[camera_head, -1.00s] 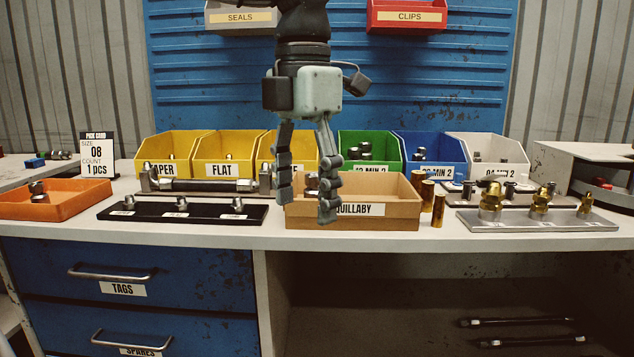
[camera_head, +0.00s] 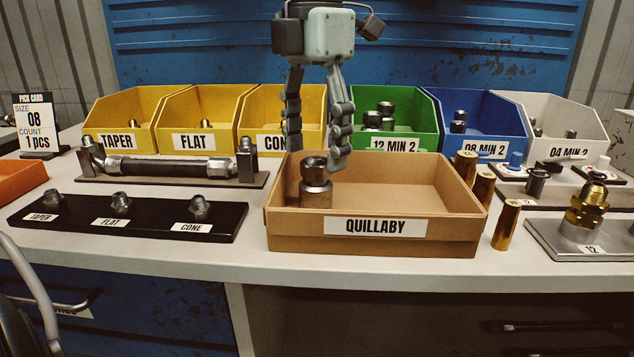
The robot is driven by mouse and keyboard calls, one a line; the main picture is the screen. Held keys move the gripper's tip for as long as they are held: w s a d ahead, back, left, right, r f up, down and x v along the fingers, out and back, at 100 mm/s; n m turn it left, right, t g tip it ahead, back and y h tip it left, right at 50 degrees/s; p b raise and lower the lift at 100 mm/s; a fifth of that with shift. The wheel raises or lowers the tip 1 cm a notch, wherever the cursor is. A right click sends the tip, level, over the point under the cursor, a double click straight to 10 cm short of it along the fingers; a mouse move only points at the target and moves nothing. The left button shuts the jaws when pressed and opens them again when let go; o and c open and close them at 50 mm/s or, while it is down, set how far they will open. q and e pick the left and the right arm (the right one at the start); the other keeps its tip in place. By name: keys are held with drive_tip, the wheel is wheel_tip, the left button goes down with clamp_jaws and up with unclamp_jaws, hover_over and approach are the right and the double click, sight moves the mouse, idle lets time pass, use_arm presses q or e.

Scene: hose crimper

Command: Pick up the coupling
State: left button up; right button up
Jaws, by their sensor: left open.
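A dark metal coupling (camera_head: 316,184) stands upright in the left part of the tan QUILLABY tray (camera_head: 375,243). My left gripper (camera_head: 316,155) hangs down from the top of the camera_head view, fingers pointing down. Its two fingers are apart, with nothing held between them. The fingertips appear at the tray's back left, around the top of the coupling in the picture; whether they touch it cannot be told. Similar metal fittings (camera_head: 379,117) sit in the green bin (camera_head: 405,104) behind. My right gripper is not in view.
Yellow, blue (camera_head: 487,112) and white (camera_head: 560,115) bins line the back. A hose on a stand (camera_head: 170,167) and a black fitting board (camera_head: 150,222) lie left. Brass sleeves (camera_head: 506,225) and a metal plate (camera_head: 560,243) stand right of the tray. The counter front is clear.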

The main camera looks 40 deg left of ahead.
sight(316, 186)
use_arm(q)
wheel_tip(316, 186, down, 6)
drive_tip(key=shift+d+f, duration=0.15)
drive_tip(key=shift+f, duration=0.05)
drive_tip(key=shift+c, duration=0.2)
clamp_jaws()
idle(0.3)
